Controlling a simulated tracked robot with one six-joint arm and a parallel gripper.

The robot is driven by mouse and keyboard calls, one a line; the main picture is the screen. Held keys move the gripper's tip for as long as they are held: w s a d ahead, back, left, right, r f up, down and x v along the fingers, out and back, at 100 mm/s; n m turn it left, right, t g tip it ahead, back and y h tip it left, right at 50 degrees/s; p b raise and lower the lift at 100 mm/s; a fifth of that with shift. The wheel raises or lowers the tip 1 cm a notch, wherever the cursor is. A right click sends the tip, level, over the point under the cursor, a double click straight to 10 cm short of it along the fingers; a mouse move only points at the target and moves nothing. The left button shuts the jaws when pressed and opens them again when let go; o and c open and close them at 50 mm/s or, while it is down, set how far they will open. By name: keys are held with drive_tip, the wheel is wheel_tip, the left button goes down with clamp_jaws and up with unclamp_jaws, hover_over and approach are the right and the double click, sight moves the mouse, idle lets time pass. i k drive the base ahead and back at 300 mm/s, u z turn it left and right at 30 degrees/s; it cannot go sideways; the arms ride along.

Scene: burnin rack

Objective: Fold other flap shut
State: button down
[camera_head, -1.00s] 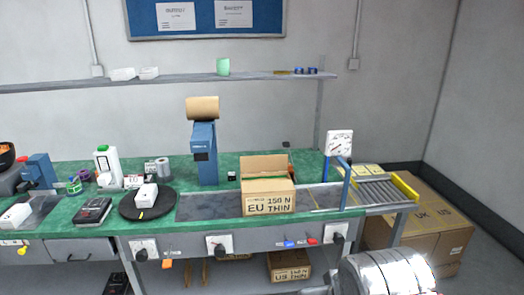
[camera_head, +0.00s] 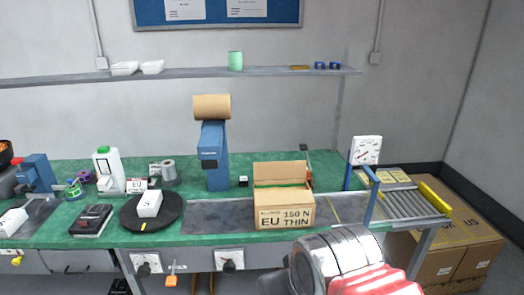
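An open-topped cardboard carton (camera_head: 284,217) marked "EU 150 N THIN" sits on the grey strip of the green bench. Its back flap (camera_head: 280,171) stands up. A lighter cardboard panel lies across the front part of its top, and a narrow green strip shows between this panel and the raised flap. What is inside the carton is hidden. My arm shows only as silver and red links at the bottom right, in front of the bench. My gripper is not in view, and nothing of mine touches the carton.
A blue stand with a brown roll (camera_head: 211,107) rises left of the carton. A black turntable (camera_head: 151,212) carries a white box. A dial gauge (camera_head: 366,150) on a blue post and a roller conveyor (camera_head: 406,201) are at the right. Large cartons (camera_head: 470,240) stand beyond.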

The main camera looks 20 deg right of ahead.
sight(294, 169)
drive_tip(key=i, duration=1.35)
drive_tip(key=z, duration=0.4)
